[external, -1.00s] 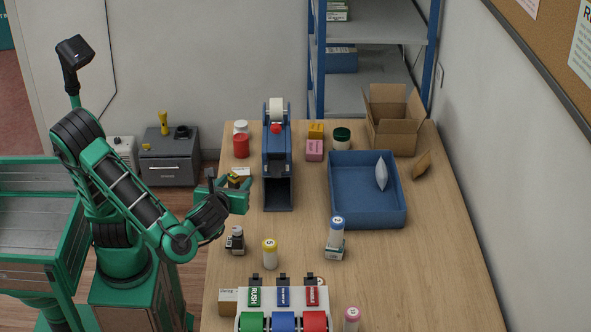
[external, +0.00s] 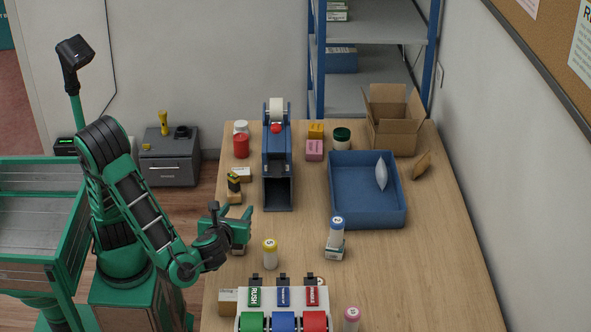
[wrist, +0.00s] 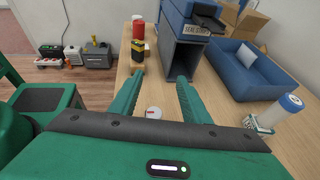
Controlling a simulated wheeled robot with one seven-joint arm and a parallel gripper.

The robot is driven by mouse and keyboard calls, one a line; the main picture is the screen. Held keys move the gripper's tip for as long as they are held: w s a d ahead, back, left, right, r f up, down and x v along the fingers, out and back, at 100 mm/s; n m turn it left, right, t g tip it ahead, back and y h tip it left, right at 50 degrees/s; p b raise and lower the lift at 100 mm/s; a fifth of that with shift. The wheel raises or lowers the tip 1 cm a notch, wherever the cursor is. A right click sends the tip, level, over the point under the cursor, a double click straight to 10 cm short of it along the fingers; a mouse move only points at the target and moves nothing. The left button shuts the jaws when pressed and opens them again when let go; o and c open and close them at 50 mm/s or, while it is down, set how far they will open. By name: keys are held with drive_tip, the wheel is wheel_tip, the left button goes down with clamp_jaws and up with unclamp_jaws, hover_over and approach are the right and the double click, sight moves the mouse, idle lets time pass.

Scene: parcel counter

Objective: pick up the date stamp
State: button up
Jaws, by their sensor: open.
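My gripper (external: 235,210) is open and empty over the left side of the counter, its fingers pointing away from the external camera. In the wrist view its two fingers (wrist: 160,78) are spread apart. A small round white top with a red mark (wrist: 153,112) lies low between them, apart from both. It appears to belong to the dark upright item, likely the date stamp, which my gripper mostly hides in the external view. A black and yellow item (external: 233,182) stands beyond my gripper by small cartons; it also shows in the wrist view (wrist: 137,50).
A blue tape machine (external: 278,175) and a blue bin (external: 367,215) stand beyond. A yellow-capped bottle (external: 270,254) is close right of my gripper. A blue-capped bottle (external: 336,232) is farther right. A label roll rack (external: 284,296) stands in front.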

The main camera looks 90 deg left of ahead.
drive_tip(key=shift+f, duration=1.6)
drive_tip(key=f, duration=0.3)
drive_tip(key=shift+a+f, duration=0.15)
drive_tip(key=shift+a, duration=0.05)
drive_tip(key=shift+x, duration=1.3)
drive_tip(key=shift+c, duration=0.4)
clamp_jaws()
